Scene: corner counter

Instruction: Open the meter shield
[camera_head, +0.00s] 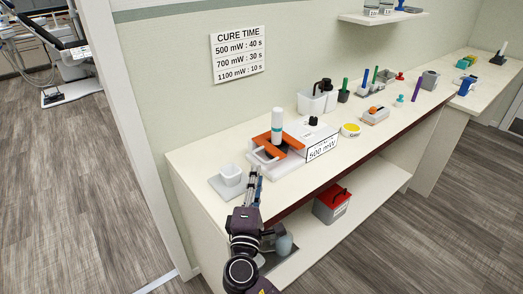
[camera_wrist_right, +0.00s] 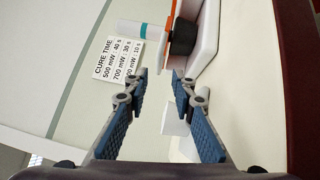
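The orange meter shield (camera_head: 262,139) sits on a white station on the counter, beside a white and teal cylinder (camera_head: 277,122). I cannot tell for sure whether the shield is shut. In the right wrist view an orange edge (camera_wrist_right: 253,12) shows at the top, by a dark round part (camera_wrist_right: 184,32). My right gripper (camera_head: 257,172) is at the counter's front edge, in front of the station and apart from the shield. In the right wrist view its blue fingers (camera_wrist_right: 160,80) are spread with nothing held between them. My left gripper is not in view.
A white block on a pad (camera_head: 231,174) lies left of the station. A "500 mW" sign (camera_head: 322,147) stands at its front right.

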